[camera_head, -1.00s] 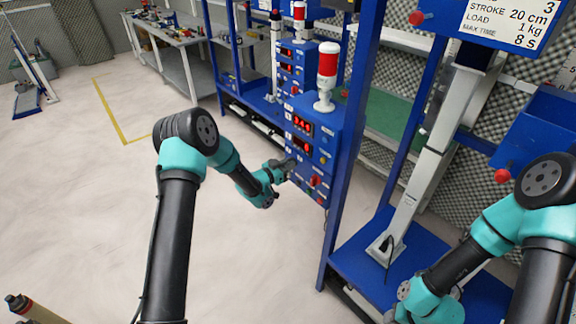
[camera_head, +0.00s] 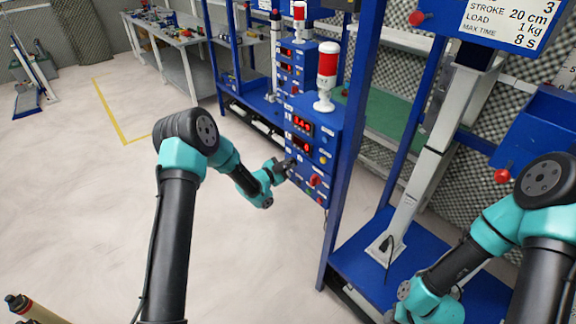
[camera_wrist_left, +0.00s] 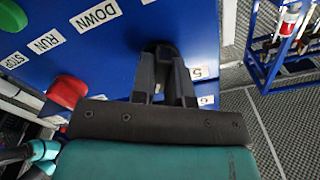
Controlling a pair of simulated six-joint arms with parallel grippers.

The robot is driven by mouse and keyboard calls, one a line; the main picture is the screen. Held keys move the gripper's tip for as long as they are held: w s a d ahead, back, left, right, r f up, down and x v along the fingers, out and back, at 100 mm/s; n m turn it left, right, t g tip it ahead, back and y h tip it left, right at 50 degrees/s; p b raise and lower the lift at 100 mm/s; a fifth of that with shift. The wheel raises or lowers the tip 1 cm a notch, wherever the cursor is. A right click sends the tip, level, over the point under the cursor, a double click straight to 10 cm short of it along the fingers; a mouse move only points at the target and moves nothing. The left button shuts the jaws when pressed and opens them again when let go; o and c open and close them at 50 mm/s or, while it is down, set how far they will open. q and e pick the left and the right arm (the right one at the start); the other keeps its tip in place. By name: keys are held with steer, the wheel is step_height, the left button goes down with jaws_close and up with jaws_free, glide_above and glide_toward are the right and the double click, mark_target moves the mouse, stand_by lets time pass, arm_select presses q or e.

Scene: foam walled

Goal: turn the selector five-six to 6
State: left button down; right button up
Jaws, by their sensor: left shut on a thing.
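The blue control box (camera_head: 313,145) stands on a post in the middle of the head view. My left gripper (camera_head: 288,165) is at its lower front, on the left side. In the left wrist view my left gripper (camera_wrist_left: 162,52) is shut at the panel, on the selector five-six, which its dark fingers mostly hide. The label 5 (camera_wrist_left: 198,73) and the label 6 (camera_wrist_left: 207,100) show just right of the fingers. I cannot read which way the selector points. My right gripper is not in view; only its arm shows at the lower right.
A red knob (camera_wrist_left: 66,92) sits left of the fingers, near the labels STOP, RUN and DOWN. A red and white beacon (camera_head: 326,75) tops the box. A blue upright (camera_head: 352,140) stands close on the right. The floor to the left is open.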

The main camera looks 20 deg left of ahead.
arm_select(q)
steer(key=c, duration=1.1)
jaws_free()
steer(key=v, duration=1.7)
steer(key=shift+s, duration=0.25)
